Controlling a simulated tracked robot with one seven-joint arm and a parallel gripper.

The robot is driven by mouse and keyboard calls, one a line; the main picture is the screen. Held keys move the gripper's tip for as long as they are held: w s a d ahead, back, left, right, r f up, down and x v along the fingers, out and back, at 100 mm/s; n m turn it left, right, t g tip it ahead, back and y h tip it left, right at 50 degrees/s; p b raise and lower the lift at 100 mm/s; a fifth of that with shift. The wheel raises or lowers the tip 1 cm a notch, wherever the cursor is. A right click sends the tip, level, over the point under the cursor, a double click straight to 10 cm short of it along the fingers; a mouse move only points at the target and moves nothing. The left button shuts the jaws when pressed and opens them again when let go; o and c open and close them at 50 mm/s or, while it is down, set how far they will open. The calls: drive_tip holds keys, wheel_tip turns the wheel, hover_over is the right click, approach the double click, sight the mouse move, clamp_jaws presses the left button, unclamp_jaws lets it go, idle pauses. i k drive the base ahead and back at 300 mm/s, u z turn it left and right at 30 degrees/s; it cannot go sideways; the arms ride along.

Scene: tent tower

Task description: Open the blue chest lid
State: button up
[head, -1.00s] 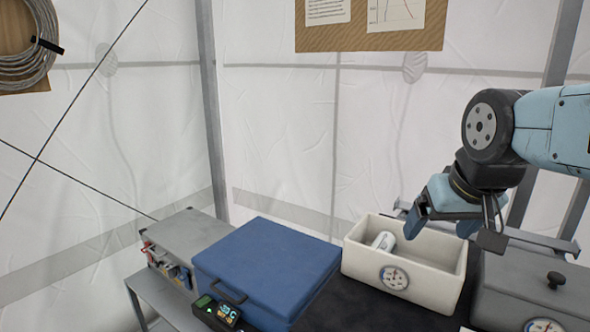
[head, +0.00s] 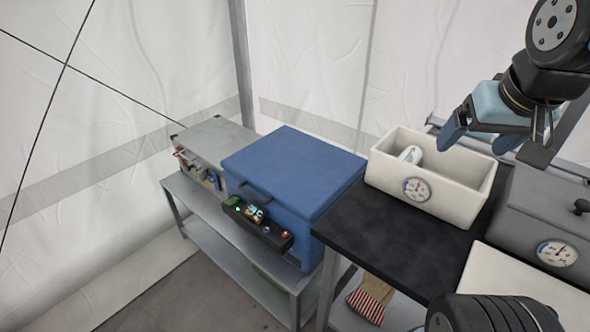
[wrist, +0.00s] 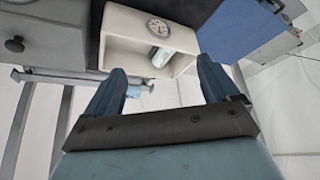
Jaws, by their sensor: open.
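The blue chest (head: 290,180) stands on a grey metal bench in the middle of the head view, with its lid shut. A dark handle (head: 257,191) sits at the lid's front edge, above a black panel (head: 258,224) with small lit displays. The chest also shows at the upper right of the wrist view (wrist: 235,28). My gripper (head: 480,138) is open and empty, held up to the right of the chest, near the back of the cream bin. Its two blue fingers (wrist: 160,88) are spread wide in the wrist view.
The cream bin (head: 385,183) with a gauge holds a white cylinder (head: 411,154), on a black-topped table (head: 375,235) right of the chest. A grey lidded box (head: 550,215) stands further right. A grey box (head: 215,140) is behind-left of the chest. Open floor lies front-left.

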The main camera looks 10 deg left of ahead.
sight(301, 172)
drive_tip(key=k, duration=0.5)
drive_tip(key=u, duration=0.7)
drive_tip(key=i, duration=0.8)
drive_tip(key=u, duration=0.05)
